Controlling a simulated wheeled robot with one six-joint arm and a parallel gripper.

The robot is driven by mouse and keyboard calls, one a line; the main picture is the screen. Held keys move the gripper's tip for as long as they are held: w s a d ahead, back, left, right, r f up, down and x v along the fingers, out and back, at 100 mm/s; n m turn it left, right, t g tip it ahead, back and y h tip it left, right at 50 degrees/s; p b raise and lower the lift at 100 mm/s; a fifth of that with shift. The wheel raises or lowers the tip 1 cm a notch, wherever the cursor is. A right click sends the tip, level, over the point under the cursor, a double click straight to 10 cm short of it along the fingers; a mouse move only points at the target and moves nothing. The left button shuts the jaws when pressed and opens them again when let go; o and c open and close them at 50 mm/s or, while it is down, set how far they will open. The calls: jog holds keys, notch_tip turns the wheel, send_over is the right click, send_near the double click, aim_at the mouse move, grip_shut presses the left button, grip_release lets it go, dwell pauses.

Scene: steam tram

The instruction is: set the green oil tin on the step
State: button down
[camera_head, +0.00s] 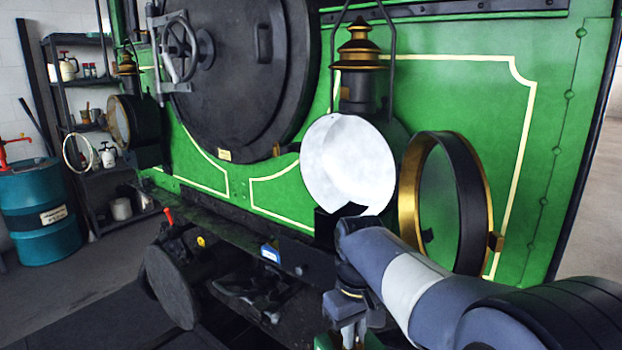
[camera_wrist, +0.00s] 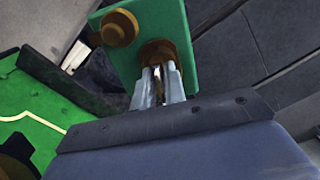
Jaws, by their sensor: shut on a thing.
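My gripper (camera_head: 347,336) is at the bottom edge of the head view, in front of the green tram. In the wrist view its fingers (camera_wrist: 160,72) are shut on the brass-coloured fitting on top of the green oil tin (camera_wrist: 181,22). The tin has a brass cap at its other corner. In the head view only a sliver of the tin (camera_head: 326,343) shows under my gripper; the rest is cut off. A dark ledge (camera_head: 232,226) runs along the tram's front, beyond my gripper. I cannot tell for sure which surface is the step.
On the ledge are a red-handled item (camera_head: 168,216) and a small blue box (camera_head: 270,252). A round buffer (camera_head: 172,287) juts out below. The open lamp (camera_head: 348,163) and its brass-rimmed door (camera_head: 410,190) stand close above my arm. A blue drum (camera_head: 42,212) is far left.

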jog(key=w+d+f+m, duration=0.1)
jog(key=d+f+m, duration=0.1)
jog(key=f, duration=1)
jog(key=w+d+f+m, duration=0.2)
jog(key=d+f+m, duration=0.1)
jog(key=f, duration=0.9)
jog(key=shift+w+d+m, duration=0.25)
jog(key=shift+d+m, duration=0.05)
jog(key=shift+d, duration=0.4)
